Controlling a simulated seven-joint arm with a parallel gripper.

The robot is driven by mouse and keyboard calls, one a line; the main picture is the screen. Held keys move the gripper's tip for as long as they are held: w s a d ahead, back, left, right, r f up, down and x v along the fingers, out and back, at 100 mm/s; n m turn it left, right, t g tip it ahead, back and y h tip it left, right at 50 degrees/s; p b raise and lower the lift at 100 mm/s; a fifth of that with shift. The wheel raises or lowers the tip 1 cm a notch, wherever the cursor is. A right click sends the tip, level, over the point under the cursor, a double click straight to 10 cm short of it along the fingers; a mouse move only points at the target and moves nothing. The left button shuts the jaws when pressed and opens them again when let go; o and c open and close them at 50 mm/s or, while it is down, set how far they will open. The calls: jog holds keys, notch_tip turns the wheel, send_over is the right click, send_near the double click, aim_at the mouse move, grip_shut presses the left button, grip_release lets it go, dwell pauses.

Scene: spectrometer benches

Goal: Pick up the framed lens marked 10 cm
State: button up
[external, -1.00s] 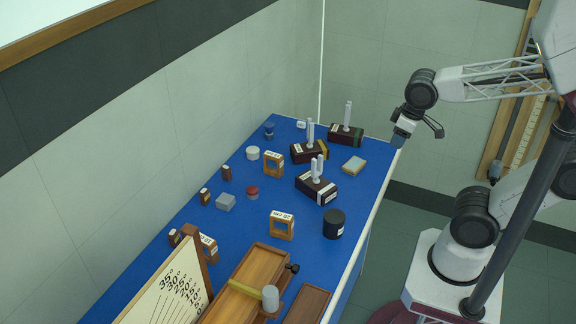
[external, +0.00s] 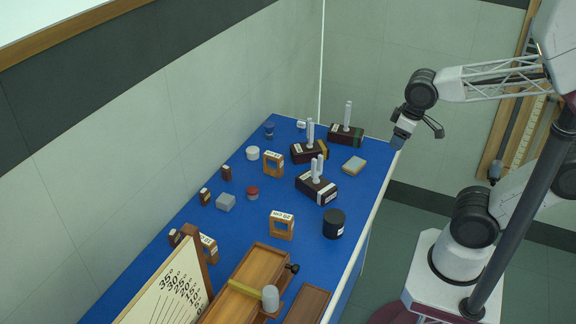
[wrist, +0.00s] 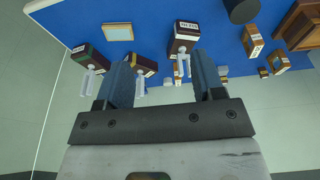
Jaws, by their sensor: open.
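Three wooden framed lenses with white labels stand on the blue bench: one at the back (external: 274,163), one in the middle (external: 282,226) and one at the front left (external: 208,248), partly behind the scale board. Their labels are too small to read surely, so I cannot tell which is marked 10 cm. Framed pieces also show at the right of the wrist view (wrist: 253,41). My gripper (external: 398,145) is above the bench's far right corner, away from all three lenses. In the wrist view my gripper (wrist: 163,82) is open, with nothing between its two blue fingers.
Dark boxes with upright white tubes (external: 317,186) stand between my gripper and the lenses. A black cylinder (external: 334,223) stands right of the middle lens. A wooden scale board (external: 168,290) and wooden trough (external: 247,283) fill the front. Small blocks and jars line the left side.

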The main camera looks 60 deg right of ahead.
jog(key=o, duration=0.6)
jog(key=shift+o, duration=0.2)
jog(key=m+g+y, duration=0.2)
jog(key=m+y, duration=0.9)
jog(key=m, duration=0.3)
send_over(206, 235)
jog(key=s+d, duration=0.9)
jog(key=d, duration=0.4)
notch_tip(206, 235, down, 10)
jog(key=w+a+f+m+y, duration=0.1)
jog(key=w+a+f, duration=0.1)
jog(key=w+a+f+m, duration=0.2)
jog(key=w+a+f, duration=0.1)
jog(key=w+a+f+m+y, duration=0.1)
jog(key=w+a+f, duration=0.1)
jog(key=w+a, duration=0.1)
jog(key=shift+w+f+m+t+y, duration=0.1)
jog(key=shift+f+m+t+y, duration=0.2)
jog(key=shift+m+t, duration=0.1)
jog(key=shift+w+a+f, duration=0.2)
jog(key=shift+a, duration=0.05)
jog(key=shift+a, duration=0.1)
